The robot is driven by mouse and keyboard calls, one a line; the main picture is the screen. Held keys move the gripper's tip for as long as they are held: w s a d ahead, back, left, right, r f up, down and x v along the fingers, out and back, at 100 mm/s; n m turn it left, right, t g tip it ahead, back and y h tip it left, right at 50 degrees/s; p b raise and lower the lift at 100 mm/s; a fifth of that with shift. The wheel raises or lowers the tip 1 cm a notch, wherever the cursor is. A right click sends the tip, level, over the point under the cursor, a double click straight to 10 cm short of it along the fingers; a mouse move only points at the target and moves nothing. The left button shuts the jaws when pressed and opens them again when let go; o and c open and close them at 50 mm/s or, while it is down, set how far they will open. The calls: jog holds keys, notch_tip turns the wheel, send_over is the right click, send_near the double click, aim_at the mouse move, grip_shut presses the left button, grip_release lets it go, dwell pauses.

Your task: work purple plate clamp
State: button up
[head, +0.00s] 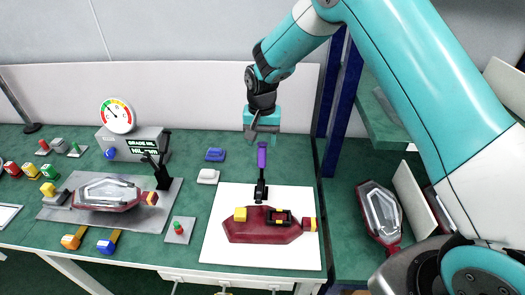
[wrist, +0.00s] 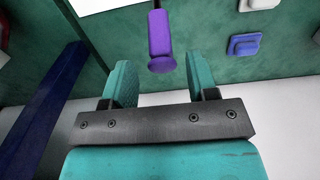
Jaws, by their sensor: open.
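The purple plate clamp handle (head: 262,155) stands upright on its black clamp body (head: 261,187), at the back edge of the white plate (head: 222,256). In the wrist view the purple handle (wrist: 161,42) shows ahead of my jaws, roughly midway between the two fingers. My gripper (head: 262,134) is open and empty, just above and behind the handle in the head view. Its teal fingers show in the wrist view (wrist: 158,82). The handle appears to lie beyond the fingertips. I cannot tell whether they touch. A dark red lamp housing (head: 262,232) lies on the white plate in front of the clamp.
A blue block (head: 215,154) and a white block (head: 208,176) lie left of the clamp. A gauge box (head: 130,143) and a black clamp (head: 162,172) stand further left, by a lamp on a grey plate (head: 60,214). A blue post (head: 333,85) rises close on the right.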

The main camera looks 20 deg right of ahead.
aim_at(262, 147)
notch_tip(262, 147, down, 6)
jog(key=shift+f+p, duration=0.1)
jog(key=shift+p, duration=0.35)
